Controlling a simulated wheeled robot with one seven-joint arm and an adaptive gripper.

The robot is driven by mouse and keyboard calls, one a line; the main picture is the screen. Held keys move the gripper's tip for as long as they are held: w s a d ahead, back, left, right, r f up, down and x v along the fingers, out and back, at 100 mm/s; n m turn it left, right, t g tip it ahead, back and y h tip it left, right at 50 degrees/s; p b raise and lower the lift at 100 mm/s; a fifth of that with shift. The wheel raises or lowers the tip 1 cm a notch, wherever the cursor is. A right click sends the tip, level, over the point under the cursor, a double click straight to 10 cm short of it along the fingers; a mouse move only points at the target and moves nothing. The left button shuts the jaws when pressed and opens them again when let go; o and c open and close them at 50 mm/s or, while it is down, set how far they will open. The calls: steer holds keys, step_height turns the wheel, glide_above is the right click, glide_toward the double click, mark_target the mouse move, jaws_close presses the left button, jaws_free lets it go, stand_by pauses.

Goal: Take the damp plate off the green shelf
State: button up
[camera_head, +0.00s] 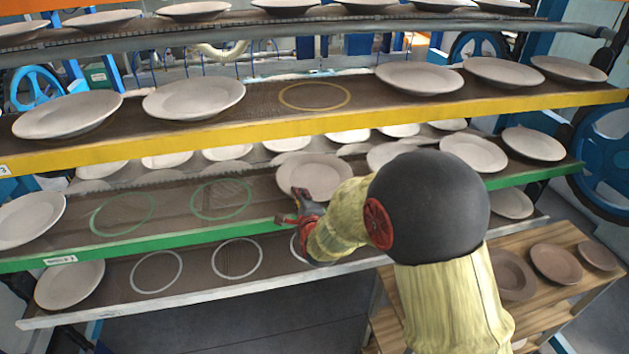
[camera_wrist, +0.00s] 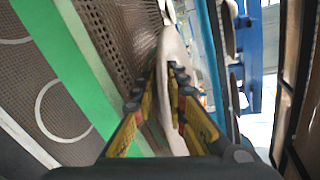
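A pale grey plate (camera_head: 318,172) is on the green shelf (camera_head: 180,238) near its middle, right of two empty green rings. My gripper (camera_head: 296,206) is at the plate's front-left rim. In the wrist view the plate (camera_wrist: 172,45) shows nearly edge-on, with the two fingers (camera_wrist: 163,72) on either side of its rim. I cannot tell whether the fingers press on it or whether the plate is lifted. More pale plates are on the green shelf, one (camera_head: 30,217) at far left and others (camera_head: 473,153) to the right. Dampness is not clearly visible.
The yellow shelf (camera_head: 200,146) with plates is above, and a grey-edged shelf (camera_head: 200,297) is below. A wooden rack (camera_head: 535,238) with brownish plates (camera_head: 556,264) stands at lower right. The floor in front of the shelves is clear at lower left.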

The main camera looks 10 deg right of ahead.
steer(key=shift+w, duration=0.15)
steer(key=shift+c, duration=1)
steer(key=shift+f, duration=0.1)
jaws_close()
